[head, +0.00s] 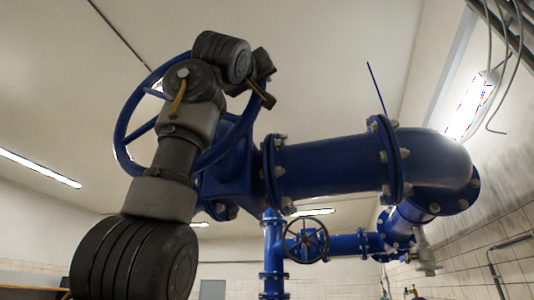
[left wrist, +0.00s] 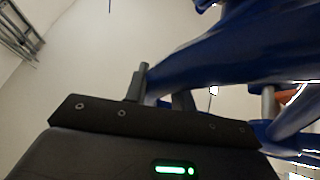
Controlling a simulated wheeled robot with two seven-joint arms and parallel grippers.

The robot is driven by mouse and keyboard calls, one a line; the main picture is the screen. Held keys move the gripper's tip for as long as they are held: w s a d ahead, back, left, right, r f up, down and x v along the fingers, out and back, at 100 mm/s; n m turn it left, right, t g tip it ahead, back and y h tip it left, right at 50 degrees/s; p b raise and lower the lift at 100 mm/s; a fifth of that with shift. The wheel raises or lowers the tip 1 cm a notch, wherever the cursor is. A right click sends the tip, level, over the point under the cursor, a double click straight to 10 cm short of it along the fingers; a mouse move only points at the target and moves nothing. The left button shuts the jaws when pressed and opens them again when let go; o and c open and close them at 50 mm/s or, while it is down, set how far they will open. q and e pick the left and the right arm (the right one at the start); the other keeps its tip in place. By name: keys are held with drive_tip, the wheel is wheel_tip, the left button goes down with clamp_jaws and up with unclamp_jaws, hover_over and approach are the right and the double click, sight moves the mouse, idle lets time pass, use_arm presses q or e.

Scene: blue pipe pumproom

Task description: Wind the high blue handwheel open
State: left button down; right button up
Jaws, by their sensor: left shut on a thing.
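The high blue handwheel (head: 127,122) is a large spoked ring mounted on a blue valve body, upper left of the middle in the head view. My left arm rises in front of it and hides part of its rim and spokes. My left gripper (head: 264,92) is at the upper right of the wheel, shut on its rim. In the left wrist view, the gripper's fingers (left wrist: 165,97) stand at a blue bar of the wheel (left wrist: 235,50). The exact contact is partly hidden behind the dark gripper body. My right gripper is not in view.
A thick blue flanged pipe (head: 330,165) runs right from the valve to an elbow (head: 440,165). A smaller dark handwheel (head: 307,240) sits on lower blue pipes. Grey conduits (head: 510,50) hang at the upper right. The space left of the wheel looks free.

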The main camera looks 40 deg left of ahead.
use_arm(q)
drive_tip(key=shift+s+r+n+y, duration=0.15)
drive_tip(key=shift+r+n+y, duration=0.25)
drive_tip(key=shift+r, duration=0.05)
drive_tip(key=shift+a+r+g, duration=0.1)
drive_tip(key=shift+r+g, duration=0.1)
drive_tip(key=shift+g, duration=0.1)
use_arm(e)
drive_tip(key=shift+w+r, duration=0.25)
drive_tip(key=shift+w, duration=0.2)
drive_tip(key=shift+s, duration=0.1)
use_arm(q)
drive_tip(key=c, duration=1.2)
unclamp_jaws()
drive_tip(key=shift+o, duration=0.2)
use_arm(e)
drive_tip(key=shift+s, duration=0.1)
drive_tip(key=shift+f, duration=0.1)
